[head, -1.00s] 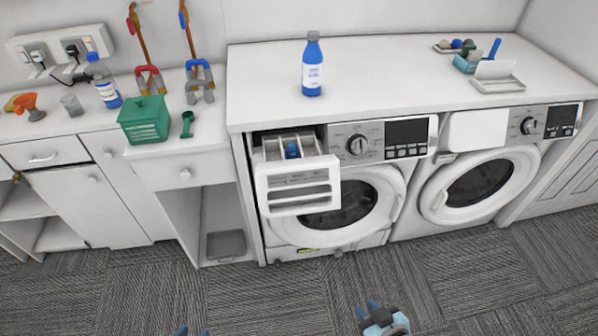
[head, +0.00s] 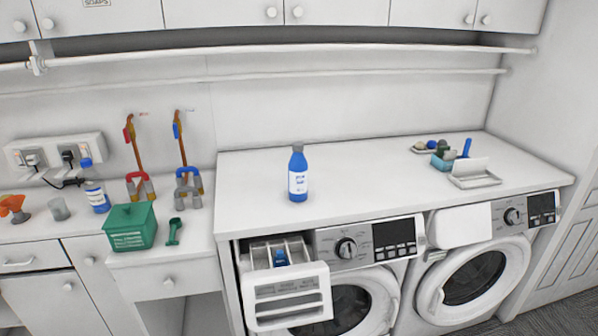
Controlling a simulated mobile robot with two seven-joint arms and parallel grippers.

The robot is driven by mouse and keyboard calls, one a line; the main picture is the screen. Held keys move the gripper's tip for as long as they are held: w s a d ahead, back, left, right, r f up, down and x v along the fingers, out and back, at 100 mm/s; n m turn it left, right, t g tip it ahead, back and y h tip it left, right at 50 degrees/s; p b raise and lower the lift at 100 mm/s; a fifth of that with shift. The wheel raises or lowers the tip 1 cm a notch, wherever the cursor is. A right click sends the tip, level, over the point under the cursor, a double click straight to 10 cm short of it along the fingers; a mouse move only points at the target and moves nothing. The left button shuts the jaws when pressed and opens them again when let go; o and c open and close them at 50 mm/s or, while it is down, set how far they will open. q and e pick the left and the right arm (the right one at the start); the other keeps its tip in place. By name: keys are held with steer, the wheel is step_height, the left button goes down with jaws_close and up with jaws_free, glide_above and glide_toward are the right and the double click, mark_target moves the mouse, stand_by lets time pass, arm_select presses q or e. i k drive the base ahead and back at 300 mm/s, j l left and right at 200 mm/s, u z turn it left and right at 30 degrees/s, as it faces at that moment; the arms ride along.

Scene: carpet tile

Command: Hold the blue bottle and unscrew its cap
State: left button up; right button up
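The cap sits on top of the bottle. Nothing touches the bottle. Neither of my grippers shows in the head view now, so their state cannot be seen.
The left washer's detergent drawer (head: 289,294) is pulled out in front of the counter (head: 385,183). A green box (head: 130,228), a green scoop (head: 173,231) and a clear bottle with a blue cap (head: 95,188) stand at left. A tray (head: 474,180) lies at right. The counter around the blue bottle is clear.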

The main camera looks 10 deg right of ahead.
mark_target(298, 164)
steer(key=i+l+u, duration=0.2)
steer(key=l, duration=0.6)
steer(key=i+l+u, duration=0.2)
steer(key=l, duration=0.6)
steer(key=l+u, duration=0.25)
steer(key=l, duration=0.6)
